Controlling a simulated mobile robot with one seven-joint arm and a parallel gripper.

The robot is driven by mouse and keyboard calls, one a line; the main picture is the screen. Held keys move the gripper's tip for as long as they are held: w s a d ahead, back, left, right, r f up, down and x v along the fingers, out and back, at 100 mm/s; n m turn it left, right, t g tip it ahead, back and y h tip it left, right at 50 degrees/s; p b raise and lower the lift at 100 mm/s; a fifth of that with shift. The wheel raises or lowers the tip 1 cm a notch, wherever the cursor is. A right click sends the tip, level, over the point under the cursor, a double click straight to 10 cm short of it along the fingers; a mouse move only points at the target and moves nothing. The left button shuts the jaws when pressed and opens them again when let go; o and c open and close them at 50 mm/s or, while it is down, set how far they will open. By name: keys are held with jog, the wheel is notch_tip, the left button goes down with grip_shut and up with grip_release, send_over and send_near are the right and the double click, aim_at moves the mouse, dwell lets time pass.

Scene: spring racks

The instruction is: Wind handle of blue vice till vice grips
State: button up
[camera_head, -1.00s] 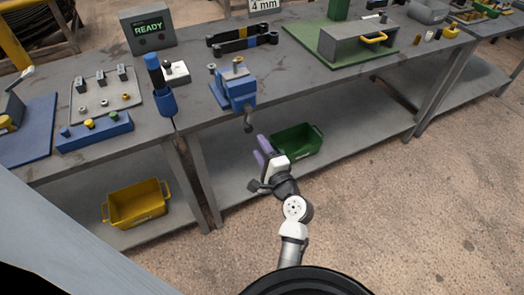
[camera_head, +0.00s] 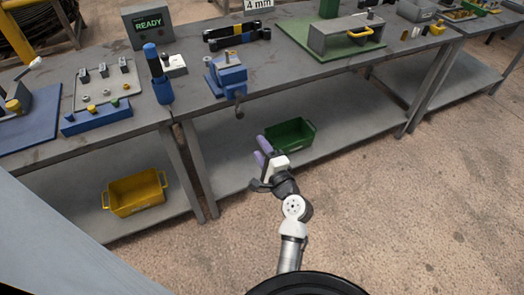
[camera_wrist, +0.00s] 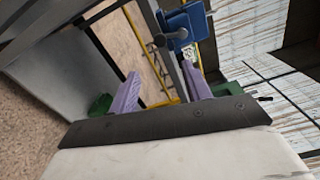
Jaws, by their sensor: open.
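The blue vice (camera_head: 229,75) stands at the front edge of the grey bench in the head view. Its dark handle (camera_head: 239,104) hangs off the front, below the bench top. The vice also shows near the top of the wrist view (camera_wrist: 184,22), with its handle (camera_wrist: 178,36) facing the camera. My gripper (camera_head: 264,150) has purple fingers and is open and empty. It is below and in front of the vice, apart from the handle. In the wrist view its two fingers (camera_wrist: 160,92) are spread wide. I cannot tell what sits between the vice jaws.
A green bin (camera_head: 290,136) on the lower shelf is close behind my gripper. A yellow bin (camera_head: 136,194) is on the shelf at left. A blue cylinder (camera_head: 158,76) stands left of the vice. The floor at right is clear.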

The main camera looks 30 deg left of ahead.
aim_at(240, 115)
jog(key=shift+f, duration=0.1)
jog(key=shift+c, duration=0.3)
jog(key=w+a+n+b, duration=0.1)
jog(key=w+a+n, duration=0.2)
jog(key=n, duration=0.3)
jog(key=w+a+n+b, duration=0.2)
jog(key=w+a+n, duration=0.1)
jog(key=a+n, duration=0.2)
jog(key=w+a+n+b, duration=0.2)
jog(key=w+a+n, duration=0.1)
jog(key=n, duration=0.6)
jog(key=shift+w+a+r, duration=0.3)
jog(key=shift+w+a, duration=0.05)
jog(key=shift+a, duration=0.35)
jog(key=shift+w+a+f, duration=0.1)
jog(key=shift+w+a, duration=0.3)
jog(key=shift+a, duration=0.1)
jog(key=shift+c, duration=0.3)
jog(key=c, duration=0.9)
jog(key=shift+s, duration=0.1)
